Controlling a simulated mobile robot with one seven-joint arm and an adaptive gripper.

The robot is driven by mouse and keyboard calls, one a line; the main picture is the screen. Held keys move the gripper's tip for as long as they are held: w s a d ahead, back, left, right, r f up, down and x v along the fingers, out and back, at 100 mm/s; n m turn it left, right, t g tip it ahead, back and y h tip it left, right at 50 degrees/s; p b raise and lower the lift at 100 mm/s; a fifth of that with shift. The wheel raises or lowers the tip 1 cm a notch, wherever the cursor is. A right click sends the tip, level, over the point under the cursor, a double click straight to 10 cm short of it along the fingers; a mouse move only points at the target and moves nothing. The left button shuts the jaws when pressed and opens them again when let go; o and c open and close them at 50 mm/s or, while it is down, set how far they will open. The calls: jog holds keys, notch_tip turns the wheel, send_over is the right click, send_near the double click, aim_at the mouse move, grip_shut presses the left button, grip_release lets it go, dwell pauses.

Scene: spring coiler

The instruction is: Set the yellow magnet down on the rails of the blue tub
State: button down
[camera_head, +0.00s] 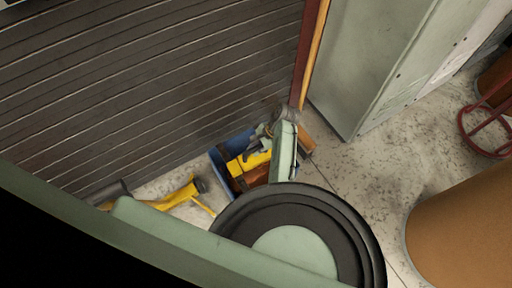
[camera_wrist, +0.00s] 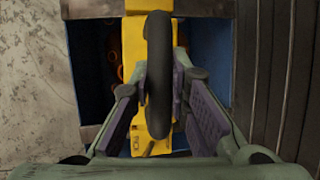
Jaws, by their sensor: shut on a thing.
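The yellow magnet (camera_wrist: 134,50) is a long yellow body with a black curved handle (camera_wrist: 159,60) on top. My gripper (camera_wrist: 160,88) is shut on this handle, with its purple-padded fingers at either side. The blue tub (camera_wrist: 82,68) lies beneath, its inside dark around the magnet. In the head view the magnet (camera_head: 246,163) is over the blue tub (camera_head: 216,158), and my gripper (camera_head: 266,130) is above it, partly hidden by my arm. I cannot tell whether the magnet touches the tub's rails.
A ribbed dark shutter (camera_head: 150,80) stands close behind the tub. A yellow stand-like object (camera_head: 180,195) lies to the left. A pale green cabinet (camera_head: 375,65) and an orange-brown drum (camera_head: 465,235) are to the right. Bare concrete floor (camera_head: 365,170) lies between them.

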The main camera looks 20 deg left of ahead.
jog(key=shift+w+f, duration=0.1)
jog(key=shift+f, duration=0.35)
dwell(1.1)
dwell(0.3)
jog(key=c, duration=1.5)
grip_release()
jog(key=shift+o, duration=0.2)
jog(key=shift+f, duration=0.15)
jog(key=v, duration=1.2)
